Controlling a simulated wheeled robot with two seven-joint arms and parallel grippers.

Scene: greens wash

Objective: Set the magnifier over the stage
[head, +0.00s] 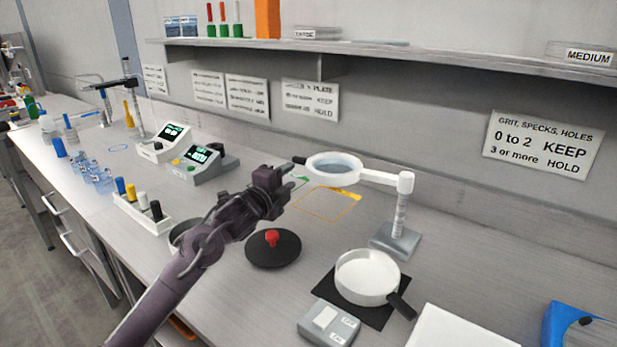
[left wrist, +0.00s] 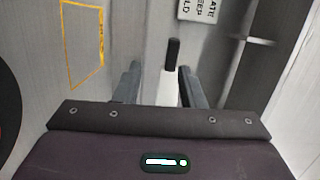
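The magnifier (head: 333,168) is a white ring with a clear lens, on a white arm from a post with a grey base (head: 396,240). A short black handle (head: 299,160) sticks out from the ring's left side. My left gripper (head: 296,176) is close beside that handle. In the left wrist view the black handle (left wrist: 173,53) shows between the two parted fingers (left wrist: 158,84), with no clear contact. A yellow outlined area (head: 327,204) lies on the bench below the lens. Which surface is the stage I cannot tell for sure. My right gripper is not seen.
A white round dish (head: 367,277) with a black handle sits on a black mat (head: 330,286) at front right. A grey button box (head: 328,323) is beside it. A black disc with a red knob (head: 272,238) lies below my gripper. Instruments (head: 200,163) stand at left.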

